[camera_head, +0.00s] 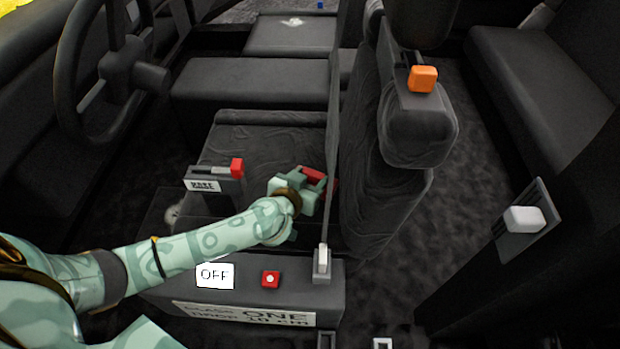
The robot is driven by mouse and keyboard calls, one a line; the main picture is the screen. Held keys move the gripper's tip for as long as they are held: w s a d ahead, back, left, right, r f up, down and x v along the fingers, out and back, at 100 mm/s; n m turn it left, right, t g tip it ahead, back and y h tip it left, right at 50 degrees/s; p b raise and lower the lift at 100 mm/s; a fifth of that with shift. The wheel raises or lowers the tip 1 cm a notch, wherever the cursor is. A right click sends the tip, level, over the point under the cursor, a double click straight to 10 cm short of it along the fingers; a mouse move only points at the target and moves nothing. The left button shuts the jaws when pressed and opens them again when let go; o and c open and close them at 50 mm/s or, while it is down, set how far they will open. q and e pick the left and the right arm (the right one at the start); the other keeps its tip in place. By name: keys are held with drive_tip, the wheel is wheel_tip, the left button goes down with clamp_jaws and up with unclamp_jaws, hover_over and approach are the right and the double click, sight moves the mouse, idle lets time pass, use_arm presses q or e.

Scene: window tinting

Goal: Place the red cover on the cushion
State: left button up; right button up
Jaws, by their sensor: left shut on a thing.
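My left gripper (313,187) reaches in from the left and is shut on a small red piece, which looks like the red cover (313,173). My fingers hide part of it. It is held over the right part of the dark seat cushion (262,140), close to the seat backrest (375,200). I cannot tell whether it touches the cushion. My right gripper is not in view.
A labelled block (214,185) with a red knob (237,168) stands left of my gripper. A steering wheel (118,70) is at the upper left. A thin upright panel (335,130) stands beside the backrest.

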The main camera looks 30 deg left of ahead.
use_arm(q)
drive_tip(key=shift+f, duration=0.2)
drive_tip(key=o, duration=1)
drive_tip(key=shift+r, duration=0.2)
drive_tip(key=p+v, duration=0.6)
drive_tip(key=v, duration=0.6)
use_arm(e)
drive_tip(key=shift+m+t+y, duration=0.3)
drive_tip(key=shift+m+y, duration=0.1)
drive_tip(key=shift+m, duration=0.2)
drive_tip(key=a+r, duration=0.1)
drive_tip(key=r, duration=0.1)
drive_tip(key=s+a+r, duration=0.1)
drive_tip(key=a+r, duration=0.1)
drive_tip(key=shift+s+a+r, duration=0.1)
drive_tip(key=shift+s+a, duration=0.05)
